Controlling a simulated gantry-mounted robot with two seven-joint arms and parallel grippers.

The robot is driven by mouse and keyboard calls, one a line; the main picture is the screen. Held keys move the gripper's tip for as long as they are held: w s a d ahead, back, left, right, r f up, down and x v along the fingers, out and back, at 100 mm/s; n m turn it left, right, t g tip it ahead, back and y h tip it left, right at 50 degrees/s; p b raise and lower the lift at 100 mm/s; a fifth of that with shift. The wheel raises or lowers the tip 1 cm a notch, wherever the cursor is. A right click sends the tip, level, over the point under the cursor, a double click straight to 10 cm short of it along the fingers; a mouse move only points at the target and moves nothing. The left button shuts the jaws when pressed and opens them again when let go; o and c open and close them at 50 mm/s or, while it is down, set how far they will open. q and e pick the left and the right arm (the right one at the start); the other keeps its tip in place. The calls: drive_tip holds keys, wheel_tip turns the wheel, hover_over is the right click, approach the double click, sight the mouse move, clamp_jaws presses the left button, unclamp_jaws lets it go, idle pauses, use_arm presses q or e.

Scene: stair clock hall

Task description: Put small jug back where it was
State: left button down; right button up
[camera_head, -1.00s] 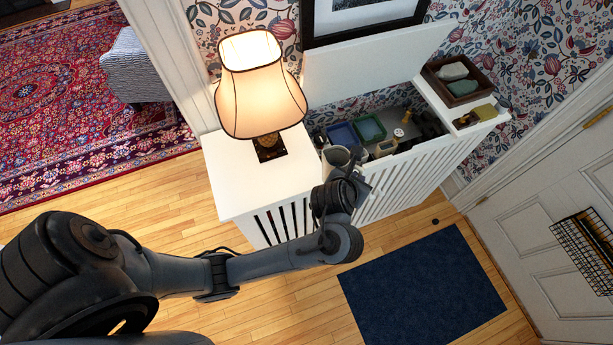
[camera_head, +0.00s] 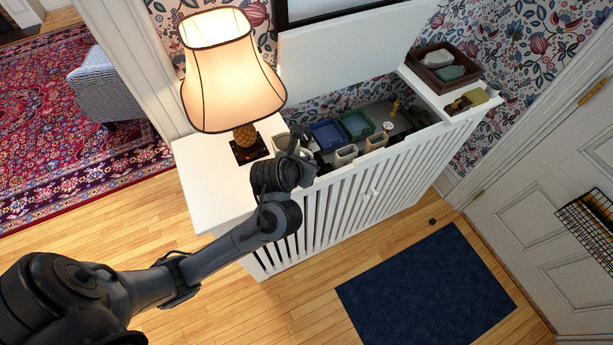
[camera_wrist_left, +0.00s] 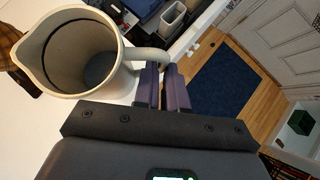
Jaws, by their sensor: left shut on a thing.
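A pale grey small jug (camera_wrist_left: 112,84) is at upper left in the left wrist view, its open mouth facing the camera. My left gripper (camera_wrist_left: 166,72) is shut on the jug's handle (camera_wrist_left: 152,56). In the head view, my left gripper (camera_head: 298,143) is over the white cabinet (camera_head: 205,185), right of the lamp's base and by the left end of the open compartment. The jug (camera_head: 282,143) is mostly hidden there behind my wrist. Whether its bottom touches the cabinet top, I cannot tell. My right gripper is out of view.
A lit lamp (camera_head: 232,75) stands close left of the jug. The raised lid (camera_head: 350,50) is behind the compartment, which holds a blue bin (camera_head: 328,134), a green bin (camera_head: 357,124) and pale containers (camera_head: 345,155). A brown tray (camera_head: 443,68) sits at right. The cabinet's left front top is clear.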

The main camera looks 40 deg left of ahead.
use_arm(q)
drive_tip(key=shift+a+f+b, duration=0.1)
drive_tip(key=shift+f+b, duration=1.85)
drive_tip(key=shift+f, duration=0.15)
drive_tip(key=shift+r, duration=0.1)
drive_tip(key=shift+f, duration=0.2)
drive_tip(key=c, duration=1.2)
unclamp_jaws()
